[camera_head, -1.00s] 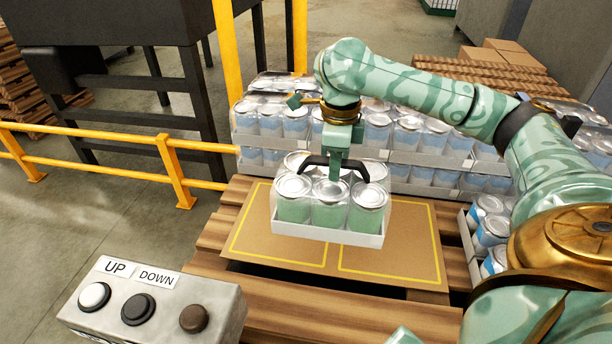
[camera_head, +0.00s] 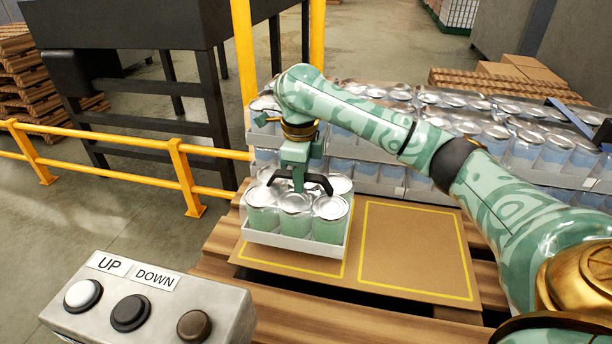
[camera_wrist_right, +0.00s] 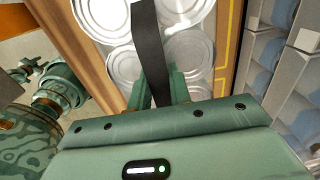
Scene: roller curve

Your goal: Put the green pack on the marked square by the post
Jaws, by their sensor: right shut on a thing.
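The green pack (camera_head: 294,222) is a white tray of several green cans with silver lids and a black strap handle. My right gripper (camera_head: 298,186) is shut on the handle, above the middle of the pack. The pack is upright over the left yellow-marked square (camera_head: 291,262) on the cardboard sheet, near the yellow post (camera_head: 243,60). I cannot tell whether its tray touches the sheet. The right wrist view shows the can lids (camera_wrist_right: 188,52) and the black strap (camera_wrist_right: 150,50) running down to the gripper. My left gripper is not in view.
The right marked square (camera_head: 415,250) is empty. Blue can packs (camera_head: 480,140) stand stacked behind the sheet. A yellow rail (camera_head: 110,170) runs at the left. A control box (camera_head: 150,305) with UP and DOWN labels is at the front left. Wooden pallet boards (camera_head: 300,310) lie below.

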